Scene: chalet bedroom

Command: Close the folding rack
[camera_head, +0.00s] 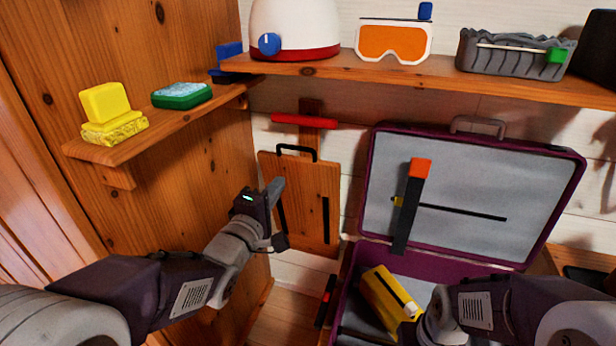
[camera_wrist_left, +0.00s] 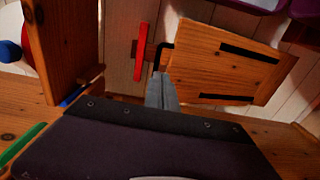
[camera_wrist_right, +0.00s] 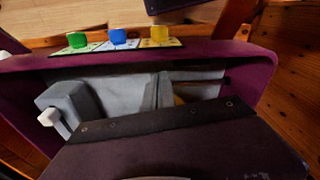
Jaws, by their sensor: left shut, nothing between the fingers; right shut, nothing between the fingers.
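The folding rack (camera_head: 308,195) appears as a wooden panel with a black handle and two black strips, nearly upright by the white plank wall. A red bar (camera_head: 303,121) on a wooden strip is above it. In the left wrist view the panel (camera_wrist_left: 225,68) is on the right, its handle by my fingertips. My left gripper (camera_head: 276,187) is shut and empty in front of the panel's left part; whether it touches is unclear. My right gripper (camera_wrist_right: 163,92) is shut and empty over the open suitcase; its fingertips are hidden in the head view.
The open purple suitcase (camera_head: 370,180) stands right of the rack, with a yellow box (camera_head: 383,290) inside. A side shelf (camera_head: 150,135) holds yellow and green sponges at left. An upper shelf (camera_head: 400,72) with goggles (camera_head: 393,41) and a basket (camera_head: 510,52) runs above.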

